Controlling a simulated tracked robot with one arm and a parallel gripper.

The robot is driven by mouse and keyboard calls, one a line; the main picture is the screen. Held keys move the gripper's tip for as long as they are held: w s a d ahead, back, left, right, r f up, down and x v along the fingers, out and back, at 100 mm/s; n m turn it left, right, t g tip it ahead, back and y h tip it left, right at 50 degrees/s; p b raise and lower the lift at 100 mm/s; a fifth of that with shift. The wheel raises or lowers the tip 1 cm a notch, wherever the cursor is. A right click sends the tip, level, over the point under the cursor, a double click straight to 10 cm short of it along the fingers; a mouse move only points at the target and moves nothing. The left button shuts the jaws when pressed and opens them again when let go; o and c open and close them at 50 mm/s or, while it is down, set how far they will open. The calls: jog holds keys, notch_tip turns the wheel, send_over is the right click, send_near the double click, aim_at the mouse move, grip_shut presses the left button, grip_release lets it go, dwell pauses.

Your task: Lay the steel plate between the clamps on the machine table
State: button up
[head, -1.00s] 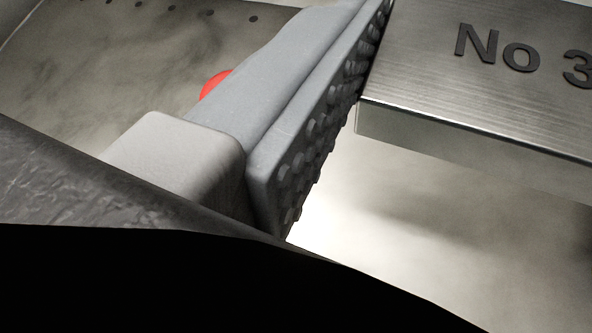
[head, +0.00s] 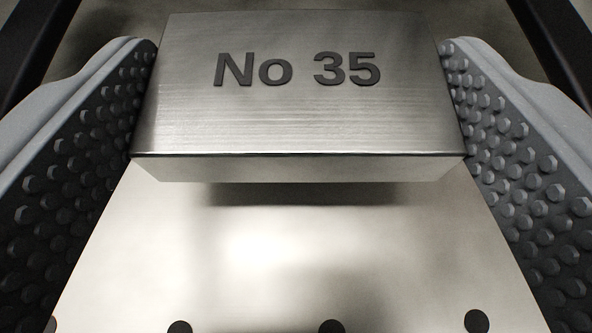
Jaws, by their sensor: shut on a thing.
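The steel plate (head: 295,120) is a thick brushed-metal block with dark raised lettering, "No 35", on its top face. It lies between the two studded grey fingers of my gripper (head: 300,95), which is shut on its left and right sides. The plate looks level. A dark shadow lies below its near edge, and it seems to hang above a pale metal surface (head: 250,250). I cannot tell whether this surface is the machine table. No clamps can be made out.
Several dark round holes, one of them near the bottom middle (head: 331,327), run along the bottom of the view on the pale surface. The surface directly in front of the plate is bare. Dark bars cross the top left and top right corners.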

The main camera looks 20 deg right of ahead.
notch_tip(320, 180, down, 3)
jog(key=shift+r, duration=0.15)
jog(key=o, duration=1.4)
jog(key=shift+s, duration=0.1)
jog(key=v, duration=1.1)
jog(key=shift+s+r, duration=0.2)
jog(key=shift+s, duration=0.15)
jog(key=shift+a, duration=0.15)
